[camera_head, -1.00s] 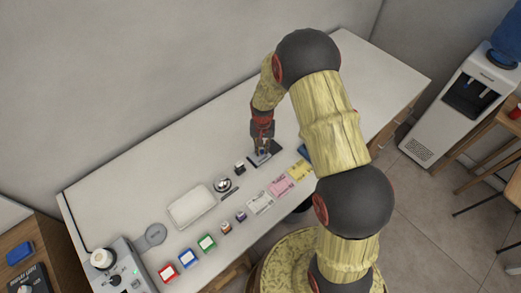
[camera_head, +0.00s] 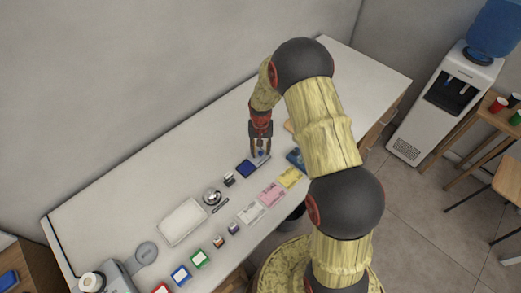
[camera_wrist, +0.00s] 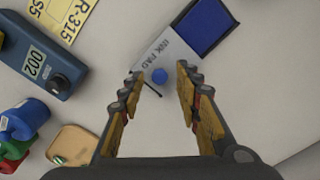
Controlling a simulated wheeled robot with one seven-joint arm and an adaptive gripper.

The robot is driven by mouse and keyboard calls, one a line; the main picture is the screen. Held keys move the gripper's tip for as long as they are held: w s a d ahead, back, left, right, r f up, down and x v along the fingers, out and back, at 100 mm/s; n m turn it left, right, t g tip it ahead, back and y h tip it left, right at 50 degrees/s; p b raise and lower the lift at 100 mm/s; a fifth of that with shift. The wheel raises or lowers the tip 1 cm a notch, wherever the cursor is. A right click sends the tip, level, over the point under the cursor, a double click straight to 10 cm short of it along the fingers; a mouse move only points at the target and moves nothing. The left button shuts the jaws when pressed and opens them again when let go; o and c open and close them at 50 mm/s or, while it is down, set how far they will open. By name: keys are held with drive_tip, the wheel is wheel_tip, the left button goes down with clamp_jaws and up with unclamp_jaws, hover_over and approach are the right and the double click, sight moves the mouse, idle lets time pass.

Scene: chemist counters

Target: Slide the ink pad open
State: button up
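The ink pad shows its blue inked surface (camera_head: 246,169) uncovered, with the grey lid (camera_head: 263,160) slid off to its right. In the wrist view the blue surface (camera_wrist: 207,24) is at the top. The lid, lettered "INK PAD" (camera_wrist: 166,48), extends below it and carries a round blue knob (camera_wrist: 159,76). My gripper (camera_head: 260,153) is over the lid end. In the wrist view my gripper (camera_wrist: 160,74) is open, with the knob between its fingertips and gaps visible on both sides.
A blue device marked "002" (camera_wrist: 48,62) and a yellow label (camera_wrist: 58,20) lie close by. A small black stamp (camera_head: 229,180), a bell (camera_head: 211,197) and a white tray (camera_head: 182,222) stand left along the counter. The counter behind is clear.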

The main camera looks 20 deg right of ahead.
sight(261, 153)
wheel_tip(261, 153, up, 12)
idle(0.7)
idle(0.4)
drive_tip(key=s+a+r+n+t+b, duration=0.1)
drive_tip(key=s+a+r+t+b, duration=0.1)
drive_tip(key=s+r, duration=0.3)
drive_tip(key=s+a+r+n+t+b, duration=0.1)
drive_tip(key=s+r+b, duration=0.4)
drive_tip(key=s, duration=0.9)
drive_tip(key=s+a+r+n+t+b, duration=0.2)
drive_tip(key=s+a+r+b, duration=0.1)
drive_tip(key=s+r, duration=0.4)
drive_tip(key=s, duration=0.3)
drive_tip(key=shift+a+r+n+t+b, duration=0.25)
drive_tip(key=shift+n+t+b, duration=0.05)
